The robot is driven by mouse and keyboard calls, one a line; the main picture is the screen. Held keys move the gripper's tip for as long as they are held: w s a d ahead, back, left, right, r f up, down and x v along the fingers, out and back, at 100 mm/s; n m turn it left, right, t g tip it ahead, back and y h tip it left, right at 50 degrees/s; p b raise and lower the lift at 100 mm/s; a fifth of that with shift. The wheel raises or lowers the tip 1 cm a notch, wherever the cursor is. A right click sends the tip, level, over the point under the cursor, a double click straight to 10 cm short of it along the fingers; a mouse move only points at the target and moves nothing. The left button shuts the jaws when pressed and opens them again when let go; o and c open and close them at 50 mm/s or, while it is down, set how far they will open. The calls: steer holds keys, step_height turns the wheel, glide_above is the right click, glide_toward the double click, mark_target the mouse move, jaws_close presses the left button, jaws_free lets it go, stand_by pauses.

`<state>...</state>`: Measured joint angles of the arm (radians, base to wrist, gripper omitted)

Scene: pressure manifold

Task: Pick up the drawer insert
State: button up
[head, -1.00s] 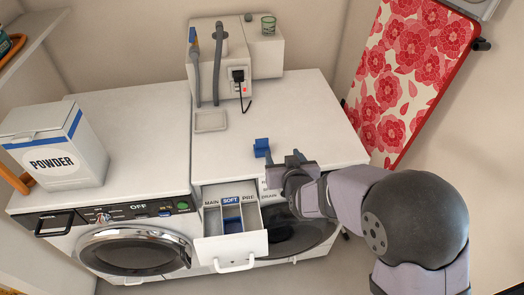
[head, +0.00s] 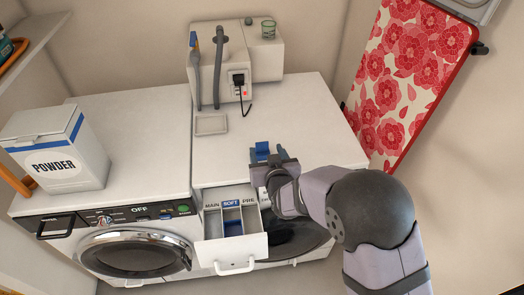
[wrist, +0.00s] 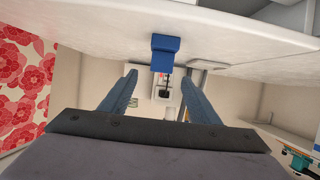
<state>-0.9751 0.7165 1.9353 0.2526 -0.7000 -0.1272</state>
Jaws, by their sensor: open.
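The blue drawer insert (head: 262,150) sits on the white top of the right-hand machine, close to its front edge. In the wrist view the blue insert (wrist: 166,52) shows ahead of my fingers, roughly centred between them and apart from them. My gripper (head: 270,160) is open and empty, at the front edge of the top just in front of the insert. In the wrist view the two fingers of my gripper (wrist: 147,82) are spread wide. In the head view my gripper hides part of the insert's lower side.
The open detergent drawer (head: 238,248), with compartments labelled MAIN, SOFT and PRE, juts out left of my arm. A powder box (head: 55,150) stands on the left machine. A white unit with hoses (head: 262,62) and a shallow tray (head: 211,125) are behind. The top's middle is clear.

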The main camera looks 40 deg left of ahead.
mark_target(262, 144)
steer(key=shift+p+x, duration=0.85)
steer(key=shift+x, duration=1.4)
steer(key=shift+s, duration=0.1)
steer(key=c, duration=1.4)
